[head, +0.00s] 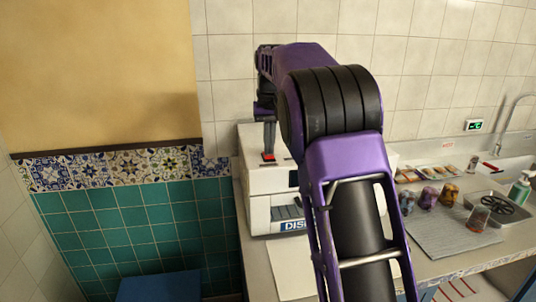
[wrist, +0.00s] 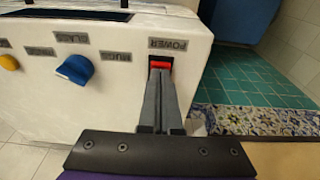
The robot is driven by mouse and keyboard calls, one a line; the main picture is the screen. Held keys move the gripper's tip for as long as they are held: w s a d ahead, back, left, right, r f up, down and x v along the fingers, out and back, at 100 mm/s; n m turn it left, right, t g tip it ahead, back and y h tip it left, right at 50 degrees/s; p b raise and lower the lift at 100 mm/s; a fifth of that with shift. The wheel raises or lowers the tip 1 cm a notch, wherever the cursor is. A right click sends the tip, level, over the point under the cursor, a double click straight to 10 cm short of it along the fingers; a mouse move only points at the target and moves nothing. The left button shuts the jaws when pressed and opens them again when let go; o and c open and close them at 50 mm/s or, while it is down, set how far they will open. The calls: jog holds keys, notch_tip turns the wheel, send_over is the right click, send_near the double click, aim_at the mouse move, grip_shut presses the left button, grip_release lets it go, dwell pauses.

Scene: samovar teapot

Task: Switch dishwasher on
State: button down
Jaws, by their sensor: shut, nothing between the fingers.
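The white dishwasher (head: 257,182) stands on the counter, partly hidden behind my arm in the head view. The wrist view shows its panel (wrist: 115,70) upside down, with a red power switch (wrist: 160,65) beside a POWER label (wrist: 168,44). The red switch also shows in the head view (head: 268,157). My gripper (wrist: 160,75) is shut and empty, with its fingertips right at the switch. I cannot tell whether they touch or press it. In the head view my gripper (head: 269,150) points down at the switch.
The panel also has a blue knob (wrist: 75,69) and a yellow button (wrist: 9,62). Right of my arm are several jars (head: 449,195), a grey mat (head: 440,237), a sink (head: 510,165) and a green soap bottle (head: 520,187). A blue object (head: 160,287) stands at the lower left.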

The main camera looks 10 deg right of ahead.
jog(key=shift+f, duration=0.2)
notch_tip(320, 180, up, 3)
jog(key=p, duration=0.3)
jog(key=shift+r, duration=2)
